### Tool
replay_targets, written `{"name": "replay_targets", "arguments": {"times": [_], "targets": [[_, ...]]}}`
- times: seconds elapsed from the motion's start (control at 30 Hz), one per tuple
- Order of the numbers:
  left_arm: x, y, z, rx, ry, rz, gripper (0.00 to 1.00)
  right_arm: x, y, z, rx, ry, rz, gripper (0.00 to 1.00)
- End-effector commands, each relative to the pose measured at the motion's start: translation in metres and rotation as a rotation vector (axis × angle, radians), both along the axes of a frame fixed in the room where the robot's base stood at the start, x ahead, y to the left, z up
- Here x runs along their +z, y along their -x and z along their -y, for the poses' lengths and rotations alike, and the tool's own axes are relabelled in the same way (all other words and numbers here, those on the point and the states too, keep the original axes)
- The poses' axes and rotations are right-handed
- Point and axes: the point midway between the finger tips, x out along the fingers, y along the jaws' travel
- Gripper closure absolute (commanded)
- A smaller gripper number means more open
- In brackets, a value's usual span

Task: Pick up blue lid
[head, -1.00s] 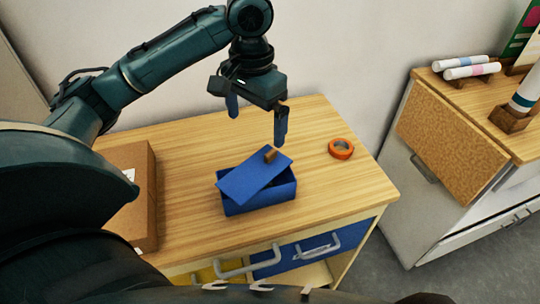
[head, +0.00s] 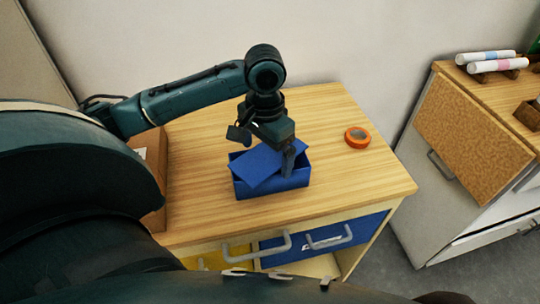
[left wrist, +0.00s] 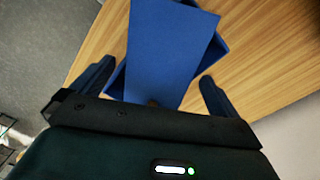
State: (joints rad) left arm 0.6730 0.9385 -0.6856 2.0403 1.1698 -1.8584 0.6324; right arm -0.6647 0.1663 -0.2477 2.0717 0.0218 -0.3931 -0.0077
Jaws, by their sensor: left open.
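The blue lid (head: 264,168) lies tilted and askew across the top of a blue box (head: 283,190) on the wooden table. In the left wrist view the lid (left wrist: 165,50) fills the middle, with the box edge (left wrist: 213,52) showing beside it. My left gripper (head: 268,158) is over the lid, pointing down, with its fingers spread apart. In the left wrist view the gripper (left wrist: 155,90) has one finger on either side of the lid's near end. My right gripper is not in view.
An orange tape roll (head: 357,137) lies on the wooden table (head: 350,180), right of the box. A cardboard box (head: 150,165) stands at the left, partly behind my arm. A second cabinet (head: 450,150) with white rolls (head: 495,66) stands at the right.

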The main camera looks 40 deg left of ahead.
Motion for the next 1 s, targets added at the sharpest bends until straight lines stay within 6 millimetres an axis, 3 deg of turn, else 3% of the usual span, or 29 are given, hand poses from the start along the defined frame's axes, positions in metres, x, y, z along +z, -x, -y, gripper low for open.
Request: {"name": "replay_targets", "arguments": {"times": [0.27,0.87,1.0], "targets": [[-0.0026,-0.0003,0.0,0.0,0.0,0.001,0.01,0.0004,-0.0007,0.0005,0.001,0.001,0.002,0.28],[-0.0022,-0.0004,0.0001,0.0,0.0,0.001,0.5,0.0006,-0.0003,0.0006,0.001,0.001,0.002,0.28],[-0.0022,-0.0004,0.0001,0.0,0.0,0.001,0.51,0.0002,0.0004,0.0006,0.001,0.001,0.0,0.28]]}}
